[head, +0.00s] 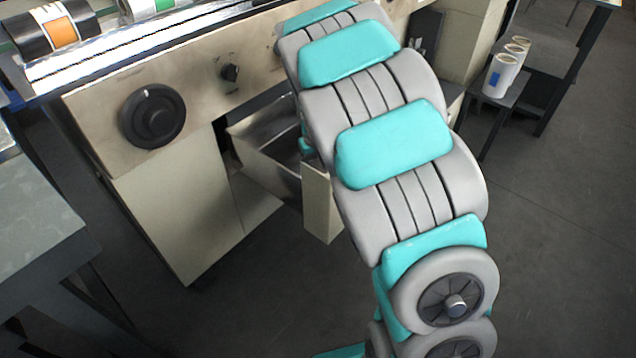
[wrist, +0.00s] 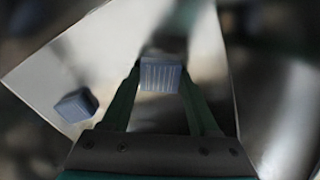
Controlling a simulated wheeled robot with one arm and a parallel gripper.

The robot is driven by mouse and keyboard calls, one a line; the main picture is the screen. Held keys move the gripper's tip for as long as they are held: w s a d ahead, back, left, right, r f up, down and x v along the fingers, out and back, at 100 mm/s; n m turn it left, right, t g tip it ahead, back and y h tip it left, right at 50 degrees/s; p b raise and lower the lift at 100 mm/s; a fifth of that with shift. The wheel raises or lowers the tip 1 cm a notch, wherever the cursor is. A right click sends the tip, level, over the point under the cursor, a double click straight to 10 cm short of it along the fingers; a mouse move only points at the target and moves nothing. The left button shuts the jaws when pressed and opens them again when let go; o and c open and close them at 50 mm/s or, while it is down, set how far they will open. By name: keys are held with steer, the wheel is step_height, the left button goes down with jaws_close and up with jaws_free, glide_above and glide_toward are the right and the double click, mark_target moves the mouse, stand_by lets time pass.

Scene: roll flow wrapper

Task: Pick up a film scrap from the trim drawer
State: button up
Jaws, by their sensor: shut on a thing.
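In the wrist view, my gripper (wrist: 160,72) is shut on a small blue-grey ribbed piece, the film scrap (wrist: 160,77), which sits between the two green fingertips. A second blue-grey scrap (wrist: 75,105) lies to the left of the fingers on a pale surface. In the head view, the trim drawer (head: 262,165) stands pulled out from under the machine, with a metal inside and a cream front. My arm covers part of the drawer, and the gripper and both scraps are hidden there.
The machine's cream panel (head: 205,95) with a large black knob (head: 153,116) rises beside the drawer. Film rolls (head: 60,28) lie on top at the left. A grey table (head: 35,225) stands at the lower left. White rolls (head: 501,75) stand on a shelf at the right. Floor at the right is clear.

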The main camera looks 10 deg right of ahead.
steer(key=c, duration=0.5)
steer(key=shift+r, duration=0.15)
